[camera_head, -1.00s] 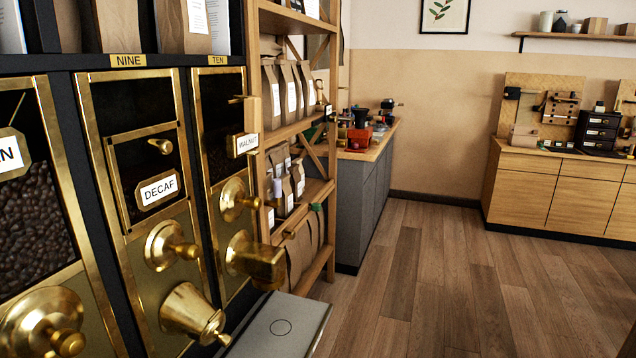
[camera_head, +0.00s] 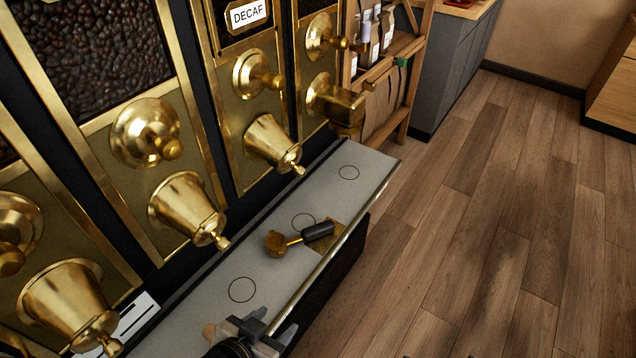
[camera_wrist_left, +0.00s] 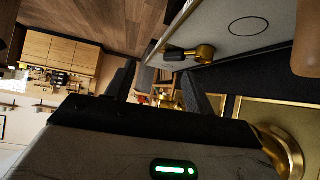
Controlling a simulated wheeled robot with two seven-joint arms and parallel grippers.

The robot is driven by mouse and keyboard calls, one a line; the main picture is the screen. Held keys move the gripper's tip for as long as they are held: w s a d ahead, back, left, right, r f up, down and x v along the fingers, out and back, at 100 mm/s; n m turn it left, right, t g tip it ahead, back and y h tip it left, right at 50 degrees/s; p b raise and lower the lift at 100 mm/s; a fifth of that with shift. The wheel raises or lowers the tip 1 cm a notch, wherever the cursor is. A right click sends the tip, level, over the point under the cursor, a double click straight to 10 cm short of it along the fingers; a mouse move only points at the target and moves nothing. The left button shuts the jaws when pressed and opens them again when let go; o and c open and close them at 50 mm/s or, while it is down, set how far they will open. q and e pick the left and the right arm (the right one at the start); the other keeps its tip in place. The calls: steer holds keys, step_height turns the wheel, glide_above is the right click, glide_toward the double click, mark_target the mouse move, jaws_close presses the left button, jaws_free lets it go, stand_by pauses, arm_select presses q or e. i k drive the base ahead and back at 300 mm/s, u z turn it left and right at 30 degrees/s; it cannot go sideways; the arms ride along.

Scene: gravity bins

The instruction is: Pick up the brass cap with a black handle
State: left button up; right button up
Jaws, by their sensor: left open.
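The brass cap (camera_head: 277,243) with a black handle (camera_head: 318,232) lies on the grey shelf below the bins. Its handle points right, over a small square brass plate (camera_head: 328,237) near the shelf's front edge. The cap also shows in the left wrist view (camera_wrist_left: 205,53), with its handle pointing left. My left gripper (camera_head: 273,325) is at the bottom of the head view, near the shelf's front edge, open and apart from the cap. Its two dark fingers also show in the left wrist view (camera_wrist_left: 158,85), with nothing held between them. My right gripper is not in view.
Brass bin spouts (camera_head: 272,144) and knobs stick out above the shelf (camera_head: 265,265), which has several drawn circles. A brown rounded thing (camera_head: 209,332), partly hidden, is beside my left gripper. A wooden rack (camera_head: 405,80) stands beyond. The wooden floor at right is clear.

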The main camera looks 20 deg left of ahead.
mark_target(276, 244)
steer(key=z, duration=1.9)
steer(key=i, duration=1.9)
steer(key=u, duration=3.15)
steer(key=i, duration=0.5)
steer(key=u, duration=0.05)
